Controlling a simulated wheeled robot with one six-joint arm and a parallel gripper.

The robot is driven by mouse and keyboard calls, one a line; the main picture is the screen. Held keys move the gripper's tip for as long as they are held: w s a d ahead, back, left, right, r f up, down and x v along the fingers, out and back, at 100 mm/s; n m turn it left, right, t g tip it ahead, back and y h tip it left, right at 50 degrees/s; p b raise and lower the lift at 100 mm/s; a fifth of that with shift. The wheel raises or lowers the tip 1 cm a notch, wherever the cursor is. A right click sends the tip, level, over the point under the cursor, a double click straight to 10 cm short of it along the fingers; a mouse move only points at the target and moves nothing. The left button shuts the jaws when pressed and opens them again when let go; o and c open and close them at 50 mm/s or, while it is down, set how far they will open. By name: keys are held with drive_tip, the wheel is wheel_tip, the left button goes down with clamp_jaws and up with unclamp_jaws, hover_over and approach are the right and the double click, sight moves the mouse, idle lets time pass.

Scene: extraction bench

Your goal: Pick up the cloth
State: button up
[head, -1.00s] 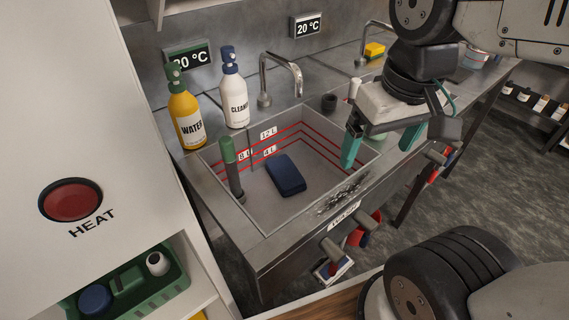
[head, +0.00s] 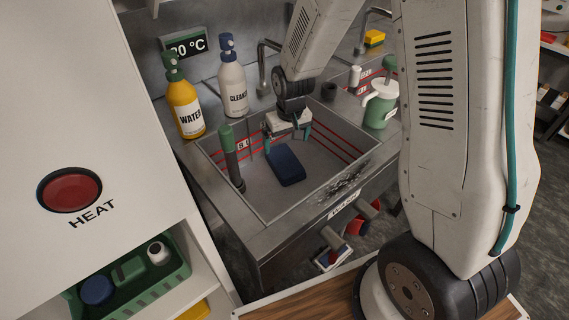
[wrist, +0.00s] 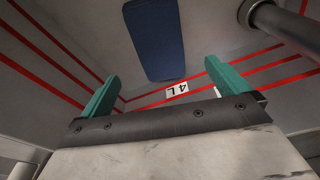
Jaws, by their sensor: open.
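The cloth is a dark blue folded pad (head: 287,165) lying on the floor of the left sink basin (head: 262,205). In the wrist view the cloth (wrist: 155,40) shows at the top middle, beyond the fingertips. My gripper (head: 288,139) is over the basin, near the cloth's far end, with its teal fingers spread apart and nothing between them. In the wrist view my gripper (wrist: 160,76) has one finger on each side, and the cloth lies within the width of the gap. The fingers look apart from the cloth; their exact height above it is hard to tell.
A green-topped dark cylinder (head: 231,160) stands at the basin's left side. A yellow water bottle (head: 186,108) and a white cleaner bottle (head: 232,88) stand behind the basin. A tap (head: 264,65) rises at the back. A white and green jug (head: 380,103) stands to the right.

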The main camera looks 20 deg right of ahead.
sight(285, 160)
drive_tip(key=f, duration=0.6)
drive_tip(key=w+f, duration=0.1)
drive_tip(key=f, duration=0.2)
drive_tip(key=c, duration=1.1)
drive_tip(key=shift+r, duration=0.1)
drive_tip(key=shift+r, duration=0.55)
drive_tip(key=s+a, duration=0.2)
drive_tip(key=s, duration=0.2)
drive_tip(key=s+a, duration=0.2)
drive_tip(key=s, duration=0.2)
drive_tip(key=s+a, duration=0.2)
drive_tip(key=s, duration=0.1)
drive_tip(key=shift+s, duration=0.4)
drive_tip(key=shift+w+r, duration=0.1)
drive_tip(key=shift+r, duration=0.6)
wheel_tip(285, 160, up, 12)
drive_tip(key=shift+r, duration=0.15)
